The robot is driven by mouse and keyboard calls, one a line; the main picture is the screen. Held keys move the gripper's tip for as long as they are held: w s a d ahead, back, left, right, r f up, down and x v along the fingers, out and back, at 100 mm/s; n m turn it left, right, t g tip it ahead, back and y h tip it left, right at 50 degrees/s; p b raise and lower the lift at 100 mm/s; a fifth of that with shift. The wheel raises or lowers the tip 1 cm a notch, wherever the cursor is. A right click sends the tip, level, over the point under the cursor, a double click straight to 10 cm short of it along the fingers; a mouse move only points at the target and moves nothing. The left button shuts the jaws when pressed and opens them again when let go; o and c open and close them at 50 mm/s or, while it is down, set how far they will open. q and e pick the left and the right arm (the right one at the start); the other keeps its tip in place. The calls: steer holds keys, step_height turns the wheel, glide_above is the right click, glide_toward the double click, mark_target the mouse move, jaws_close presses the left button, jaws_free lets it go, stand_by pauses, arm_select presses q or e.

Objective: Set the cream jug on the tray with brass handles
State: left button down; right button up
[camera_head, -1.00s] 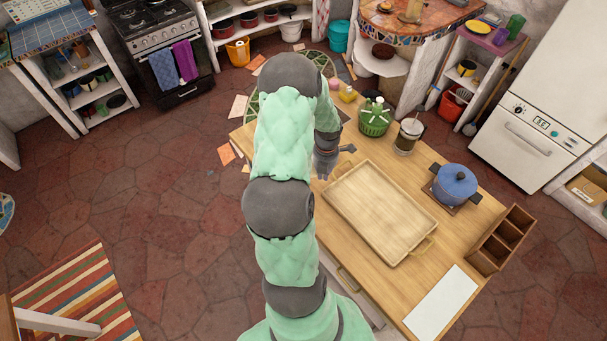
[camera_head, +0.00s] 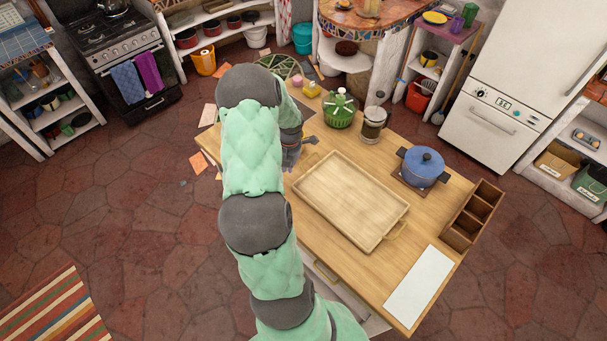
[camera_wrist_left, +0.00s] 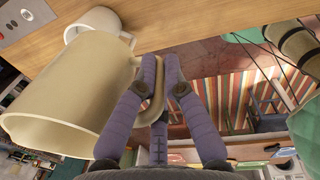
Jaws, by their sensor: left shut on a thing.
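The cream jug (camera_wrist_left: 72,98) fills the left of the left wrist view, large and pale with a loop handle. My left gripper (camera_wrist_left: 160,65) is shut on that handle (camera_wrist_left: 158,92). In the head view my left gripper (camera_head: 291,150) is over the counter, just beyond the tray's far-left corner, and the jug is hidden behind my arm. The tray (camera_head: 322,221) is a pale wooden rectangle, empty, with a brass handle (camera_head: 396,231) at its near-right end. My right gripper is not in view.
A white mug (camera_wrist_left: 92,22) is close to the jug in the wrist view. Beyond the tray are a green lidded container (camera_head: 341,112) and a glass press (camera_head: 372,127). Right are a blue pot (camera_head: 423,167), a wooden divided box (camera_head: 472,216) and a white board (camera_head: 419,286).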

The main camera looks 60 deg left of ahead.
arm_select(q)
steer(key=w+d+m+b, duration=0.3)
steer(key=w+d, duration=0.1)
steer(key=d, duration=0.5)
steer(key=w+d+m+b, duration=0.3)
steer(key=w+d+b, duration=0.1)
steer(key=d, duration=0.5)
steer(key=s+d+f+m+b, duration=0.2)
steer(key=d+m+b, duration=0.5)
steer(key=d, duration=1)
steer(key=shift+t+h, duration=0.3)
steer(key=shift+t, duration=0.1)
steer(key=shift+w+a+f, duration=1.55)
steer(key=shift+w+f, duration=0.1)
steer(key=shift+w, duration=0.1)
steer(key=shift+w+a+f, duration=1.5)
steer(key=shift+w+f, duration=0.2)
steer(key=shift+w+a+f, duration=1.55)
steer(key=shift+w+f, duration=0.1)
steer(key=shift+w, duration=0.1)
step_height(320, 180, down, 3)
steer(key=shift+r+p, duration=0.1)
steer(key=shift+p, duration=0.25)
